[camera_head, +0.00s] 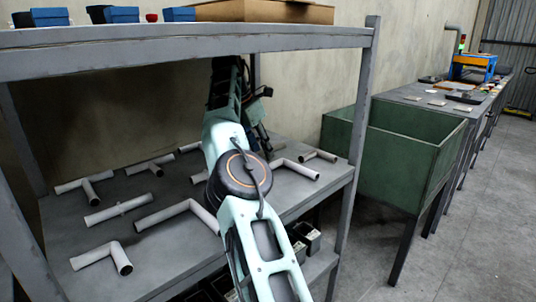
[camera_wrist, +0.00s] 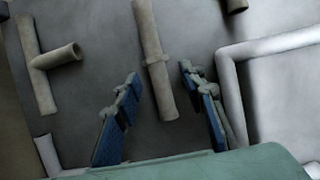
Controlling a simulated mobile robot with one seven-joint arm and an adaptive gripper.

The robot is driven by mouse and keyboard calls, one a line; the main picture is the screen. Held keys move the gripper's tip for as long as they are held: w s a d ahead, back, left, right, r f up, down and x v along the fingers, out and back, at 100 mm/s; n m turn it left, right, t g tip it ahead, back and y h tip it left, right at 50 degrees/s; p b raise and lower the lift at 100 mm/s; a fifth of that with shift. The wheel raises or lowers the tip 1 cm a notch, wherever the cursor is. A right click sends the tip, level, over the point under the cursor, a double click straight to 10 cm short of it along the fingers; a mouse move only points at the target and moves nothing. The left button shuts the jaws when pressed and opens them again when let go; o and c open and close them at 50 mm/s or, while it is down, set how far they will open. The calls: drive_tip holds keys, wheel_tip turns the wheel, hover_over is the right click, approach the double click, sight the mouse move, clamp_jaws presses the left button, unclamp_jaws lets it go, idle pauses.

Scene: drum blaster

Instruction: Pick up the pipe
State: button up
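Several pale grey pipes lie on the middle shelf in the head view: a straight one with a collar (camera_head: 118,210), elbow pieces and T-pieces. In the wrist view my gripper (camera_wrist: 160,75) is open, its two blue-padded fingers apart. A straight pipe with a collar (camera_wrist: 152,45) shows between the fingers, its near end reaching down between them. No finger visibly touches it; its height relative to the fingertips is unclear. In the head view my arm reaches over the shelf and hides part of it; I cannot clearly make out the gripper there.
In the wrist view a T-shaped pipe (camera_wrist: 60,57) lies left and a bent pipe (camera_wrist: 265,46) right. The shelf unit has an upper board (camera_head: 180,37) above the pipes and a corner post (camera_head: 356,130). A green bin (camera_head: 405,165) stands to the right.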

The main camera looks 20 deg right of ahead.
drive_tip(key=shift+c, duration=0.5)
clamp_jaws()
drive_tip(key=shift+r, duration=0.15)
